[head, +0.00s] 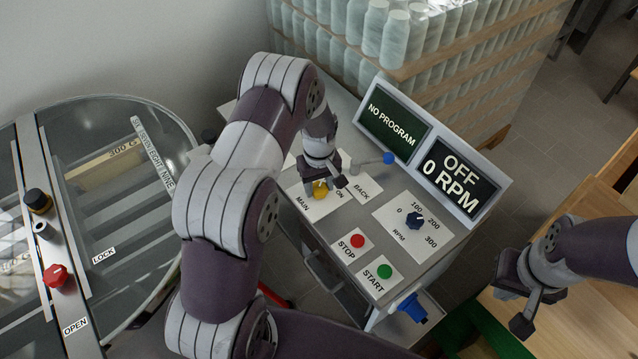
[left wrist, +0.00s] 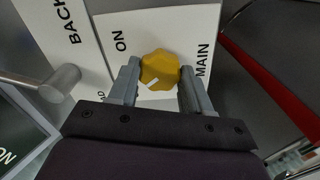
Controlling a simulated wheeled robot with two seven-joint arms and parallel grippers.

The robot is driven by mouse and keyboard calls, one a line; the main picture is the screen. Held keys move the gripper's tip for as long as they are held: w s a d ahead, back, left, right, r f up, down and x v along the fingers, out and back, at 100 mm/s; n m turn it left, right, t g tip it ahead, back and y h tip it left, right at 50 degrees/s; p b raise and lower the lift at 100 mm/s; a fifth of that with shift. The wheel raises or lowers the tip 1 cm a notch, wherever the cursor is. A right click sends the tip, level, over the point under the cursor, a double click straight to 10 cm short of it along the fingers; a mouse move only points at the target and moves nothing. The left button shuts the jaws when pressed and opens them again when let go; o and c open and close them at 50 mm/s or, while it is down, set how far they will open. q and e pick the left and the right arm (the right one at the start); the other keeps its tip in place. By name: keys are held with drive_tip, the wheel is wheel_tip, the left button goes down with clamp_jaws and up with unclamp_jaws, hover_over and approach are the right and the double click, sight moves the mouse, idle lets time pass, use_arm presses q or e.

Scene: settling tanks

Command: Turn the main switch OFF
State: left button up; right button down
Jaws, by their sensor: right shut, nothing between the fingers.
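The main switch is a yellow knob (head: 320,189) on a white plate (head: 308,206) marked MAIN and ON, on the grey control panel. In the left wrist view the knob (left wrist: 160,69) shows a white mark towards the lower left, away from the word ON. My left gripper (head: 322,184) is down at the switch. Its fingers (left wrist: 160,80) stand on both sides of the knob and appear closed against it. An OFF label is not visible. My right gripper (head: 522,310) is shut and empty at the right, away from the panel.
A lever with a blue ball (head: 388,158) stands close to my left gripper. The panel also has an RPM dial (head: 415,221), a red STOP button (head: 358,241) and a green START button (head: 384,271). The display (head: 458,180) reads OFF, 0 RPM. A round tank (head: 160,115) is at left.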

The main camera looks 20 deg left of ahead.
sight(319, 187)
use_arm(q)
drive_tip(key=o, duration=0.4)
drive_tip(key=shift+r, duration=0.1)
drive_tip(key=shift+c, duration=0.2)
wheel_tip(319, 187, up, 13)
drive_tip(key=b, duration=0.2)
drive_tip(key=shift+f, duration=0.2)
